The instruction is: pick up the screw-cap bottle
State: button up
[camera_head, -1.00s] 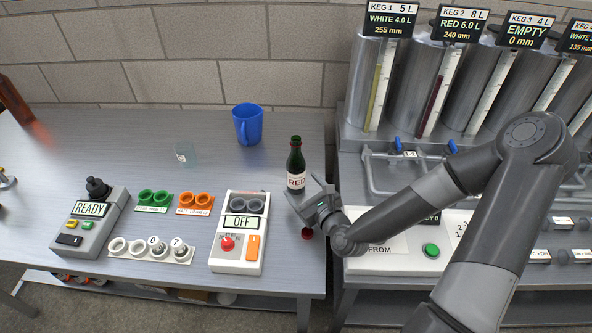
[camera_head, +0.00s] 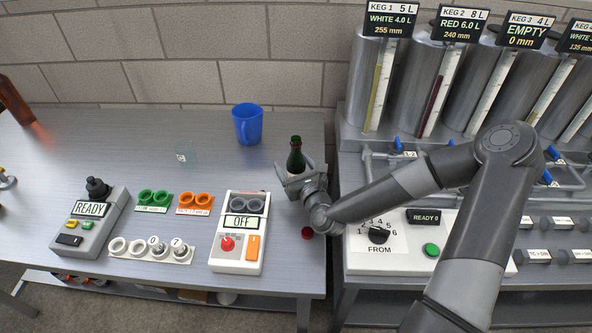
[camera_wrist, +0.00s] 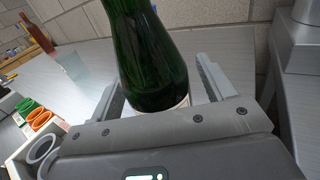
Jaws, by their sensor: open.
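The green glass bottle (camera_head: 296,157) stands upright near the right edge of the left table. Only its neck and shoulder show in the head view; my gripper (camera_head: 295,180) hides its label. In the wrist view the bottle (camera_wrist: 150,62) stands between the two fingers of my gripper (camera_wrist: 160,90), with a gap visible on both sides. The fingers are open around it and not closed on it. A small red cap (camera_head: 307,233) lies on the table in front of my gripper.
A blue mug (camera_head: 247,124) and a clear glass (camera_head: 186,152) stand behind and left. A white OFF device (camera_head: 239,232) sits just left of my gripper. A grey READY device (camera_head: 90,221), green rings (camera_head: 155,198) and orange rings (camera_head: 195,201) lie further left. The keg bench (camera_head: 400,262) stands right.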

aim_at(295, 154)
jog(key=shift+w, duration=0.1)
jog(key=c, duration=1.3)
jog(key=shift+r, duration=0.15)
jog(key=shift+r, duration=1.65)
jog(key=shift+d+r, duration=0.15)
jog(key=shift+r, duration=0.2)
jog(key=shift+s+d+r, duration=0.4)
jog(key=shift+d+r, duration=0.7)
jog(key=shift+d, duration=0.7)
jog(key=shift+s+d+r, duration=0.45)
jog(key=shift+d+r, duration=0.6)
jog(key=shift+d, duration=0.75)
jog(key=shift+s+d+r, duration=0.4)
jog(key=shift+d+r, duration=0.7)
jog(key=shift+d, duration=0.7)
jog(key=shift+d+r, duration=0.1)
